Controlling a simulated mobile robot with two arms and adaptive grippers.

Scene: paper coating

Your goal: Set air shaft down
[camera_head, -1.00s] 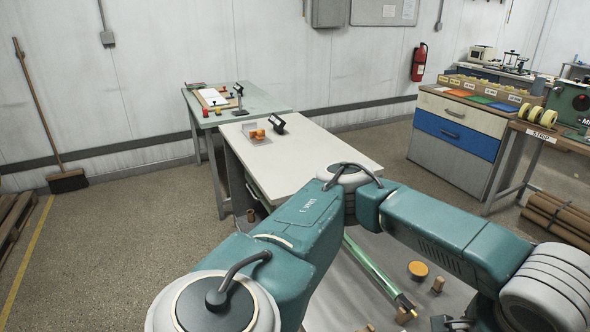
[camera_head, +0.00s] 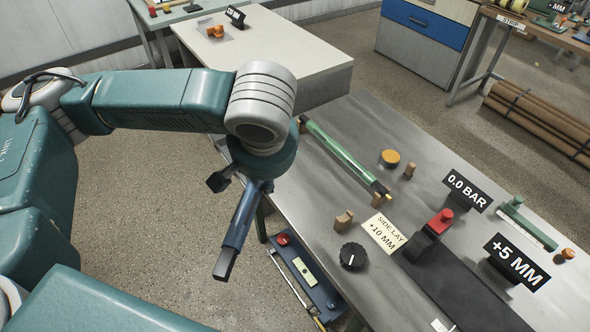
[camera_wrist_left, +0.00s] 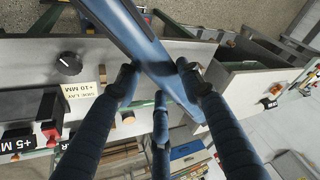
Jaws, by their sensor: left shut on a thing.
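The air shaft appears to be a long blue bar (camera_head: 236,232) with a dark grey end. My left gripper (camera_head: 240,180) is shut on it, and it hangs tilted off the left edge of the metal table (camera_head: 330,205), over the floor. In the left wrist view the blue bar (camera_wrist_left: 130,38) crosses diagonally between the dark fingers of my left gripper (camera_wrist_left: 158,78). Its far end in the head view is hidden behind my wrist. My right gripper is not in view.
On the metal table lie a green bar (camera_head: 345,158), an orange disc (camera_head: 390,157), wooden blocks, a black knob (camera_head: 352,257) and a red-topped part (camera_head: 440,222). A blue unit (camera_head: 308,278) sits low beside the table. A white table (camera_head: 270,50) stands behind.

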